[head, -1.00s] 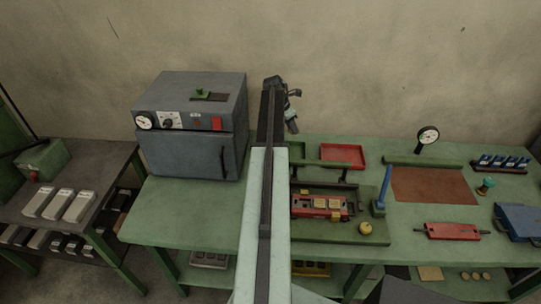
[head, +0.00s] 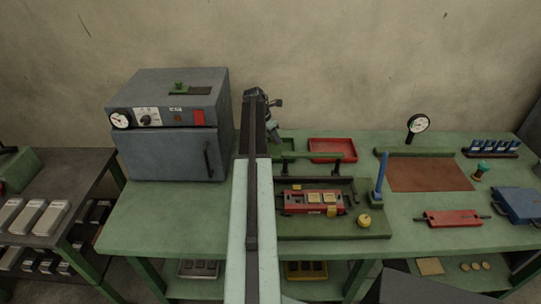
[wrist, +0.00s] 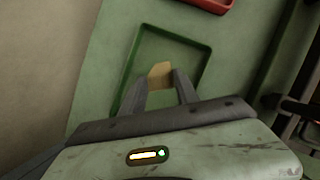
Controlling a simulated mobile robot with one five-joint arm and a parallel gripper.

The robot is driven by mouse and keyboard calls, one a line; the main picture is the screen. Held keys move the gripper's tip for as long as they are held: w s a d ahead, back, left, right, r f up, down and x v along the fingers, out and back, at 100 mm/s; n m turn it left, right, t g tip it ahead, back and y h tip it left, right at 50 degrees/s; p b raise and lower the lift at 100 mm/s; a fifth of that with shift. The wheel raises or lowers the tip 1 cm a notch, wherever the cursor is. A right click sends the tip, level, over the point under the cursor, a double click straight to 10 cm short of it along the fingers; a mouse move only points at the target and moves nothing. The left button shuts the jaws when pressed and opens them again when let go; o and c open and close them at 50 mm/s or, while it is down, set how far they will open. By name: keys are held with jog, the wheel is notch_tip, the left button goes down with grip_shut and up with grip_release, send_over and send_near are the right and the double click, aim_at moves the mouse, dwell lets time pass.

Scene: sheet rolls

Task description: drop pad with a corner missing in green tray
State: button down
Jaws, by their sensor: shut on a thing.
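In the wrist view, my gripper (wrist: 160,84) is shut on a small tan pad (wrist: 160,73). The pad's visible end has a slanted edge at a corner; the rest lies between the fingers. The green tray (wrist: 202,72) is below and beyond the fingertips, and the pad appears over its floor. I cannot tell the height or whether they touch. In the head view, the green tray (head: 288,145) is partly hidden behind my arm, and the pad cannot be made out there.
A red tray (head: 333,150) stands right of the green tray. In front are a green rail, a red fixture (head: 312,209) with tan pads, a blue post (head: 380,180) and a yellow knob (head: 364,220). A grey oven (head: 170,130) stands at left.

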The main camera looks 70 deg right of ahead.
aim_at(273, 141)
notch_tip(273, 141, down, 3)
jog(key=shift+f+b, duration=0.1)
jog(key=shift+b, duration=0.9)
jog(key=c, duration=0.8)
grip_release()
jog(key=shift+c, duration=0.2)
jog(key=shift+r, duration=0.2)
jog(key=p+v, duration=0.7)
jog(key=shift+r, duration=0.3)
jog(key=shift+w+a, duration=0.1)
jog(key=shift+a, duration=0.05)
